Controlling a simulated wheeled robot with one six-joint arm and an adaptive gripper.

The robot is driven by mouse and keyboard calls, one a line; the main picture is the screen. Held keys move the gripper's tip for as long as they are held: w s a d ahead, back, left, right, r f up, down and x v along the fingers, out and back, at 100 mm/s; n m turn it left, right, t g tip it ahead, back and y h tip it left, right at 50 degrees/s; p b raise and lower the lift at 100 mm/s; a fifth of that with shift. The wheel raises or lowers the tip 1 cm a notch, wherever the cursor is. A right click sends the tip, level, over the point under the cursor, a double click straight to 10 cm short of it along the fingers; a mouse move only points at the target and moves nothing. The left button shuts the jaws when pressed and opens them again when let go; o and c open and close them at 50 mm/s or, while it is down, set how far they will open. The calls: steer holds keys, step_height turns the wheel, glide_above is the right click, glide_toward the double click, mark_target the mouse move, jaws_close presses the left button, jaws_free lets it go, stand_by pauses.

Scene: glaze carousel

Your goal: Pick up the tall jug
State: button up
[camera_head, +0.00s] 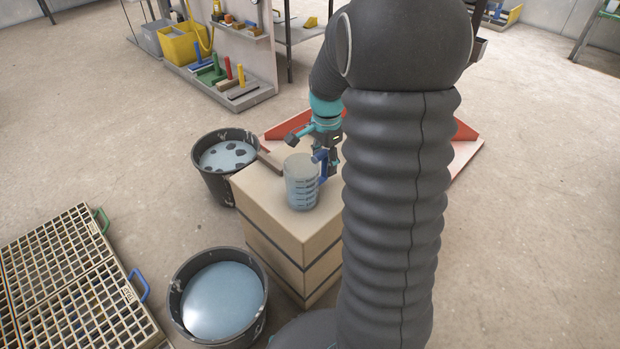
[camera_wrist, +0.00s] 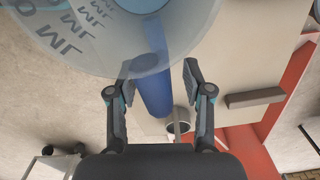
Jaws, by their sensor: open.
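The tall jug (camera_head: 301,190) is clear with dark measuring marks and a blue handle, and it stands upright on a pale block (camera_head: 272,212). In the wrist view the jug (camera_wrist: 70,30) fills the top left, with its blue handle (camera_wrist: 154,92) running down from it. My gripper (camera_head: 327,152) is at the handle side of the jug, partly hidden by my arm. In the wrist view my gripper (camera_wrist: 157,67) is open, with one finger on each side of the handle. I cannot tell whether the fingers touch it.
A dark bucket of pale blue liquid (camera_head: 175,305) stands in front of the block, and another with dark blotches (camera_head: 212,184) is behind left. Slatted grating (camera_head: 70,285) lies lower left. A red-edged tray (camera_head: 466,131) is behind the block. Open floor (camera_head: 540,220) lies right.

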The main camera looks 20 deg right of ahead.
jaws_close()
steer(key=shift+r, duration=0.15)
steer(key=shift+r, duration=1.9)
steer(key=s+d+r, duration=0.6)
steer(key=d+r, duration=0.1)
steer(key=d, duration=0.2)
steer(key=shift+s+d+p, duration=0.15)
steer(key=shift+d+p, duration=0.2)
